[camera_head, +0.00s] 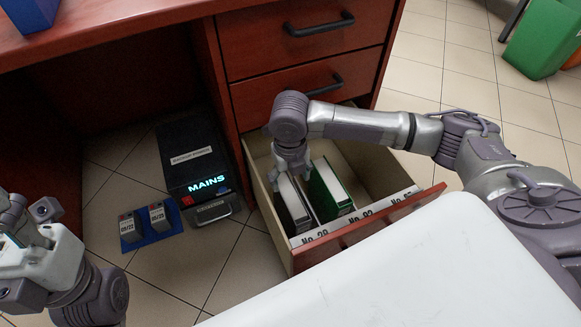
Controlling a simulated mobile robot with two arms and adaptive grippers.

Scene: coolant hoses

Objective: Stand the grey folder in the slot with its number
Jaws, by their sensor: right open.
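A dark grey folder (298,214) with a pale top stands in the leftmost slot of the open bottom drawer (375,228), behind the label "No. 29" as far as I can read it. My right gripper (293,174) points down at the far end of this folder. It is open, and its fingertips are partly hidden, so I cannot tell whether they touch the folder. A green folder (336,190) stands in the middle slot, near the label "No. 92". The right slot looks empty, its label partly cut. My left gripper (28,238) is at the left edge, away from the drawer.
A dark box with a lit "MAINS" sign (207,185) stands on the tiled floor left of the drawer. Two small labelled blocks sit on a blue base (152,237). A white surface (400,275) fills the front. A green bin (540,40) is at far right.

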